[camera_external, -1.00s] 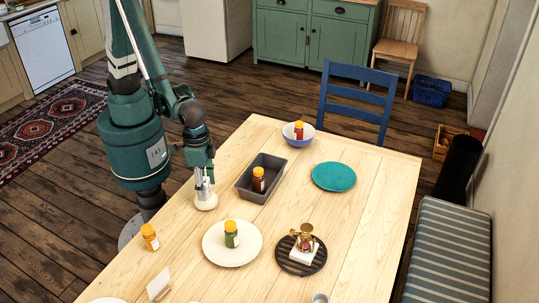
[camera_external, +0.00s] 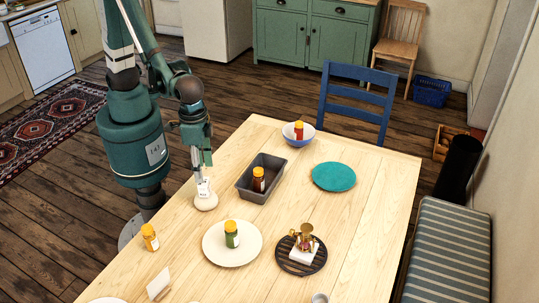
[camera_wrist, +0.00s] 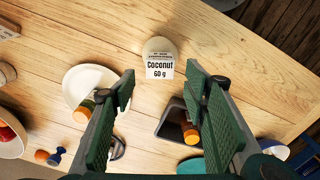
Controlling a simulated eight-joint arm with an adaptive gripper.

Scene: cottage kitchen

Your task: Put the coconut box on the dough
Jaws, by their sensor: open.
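The coconut box (camera_external: 204,187) is a small white carton, labelled "Coconut 60 g" in the wrist view (camera_wrist: 160,67). It stands on the pale round dough (camera_external: 206,203), slightly tilted at most. The dough's edge shows beyond the box in the wrist view (camera_wrist: 159,45). My gripper (camera_external: 201,166) is just above the box, its fingers pointing down. In the wrist view its two green-padded fingers (camera_wrist: 160,88) are wide apart, with clear gaps to the box. Nothing is held.
A grey loaf tin (camera_external: 245,190) with a yellow-capped jar (camera_external: 258,182) stands to the right. A white plate (camera_external: 215,255) with a green jar (camera_external: 232,238) is nearer. Another yellow-capped jar (camera_external: 150,240) stands at the left edge. A dark trivet (camera_external: 316,265) lies right.

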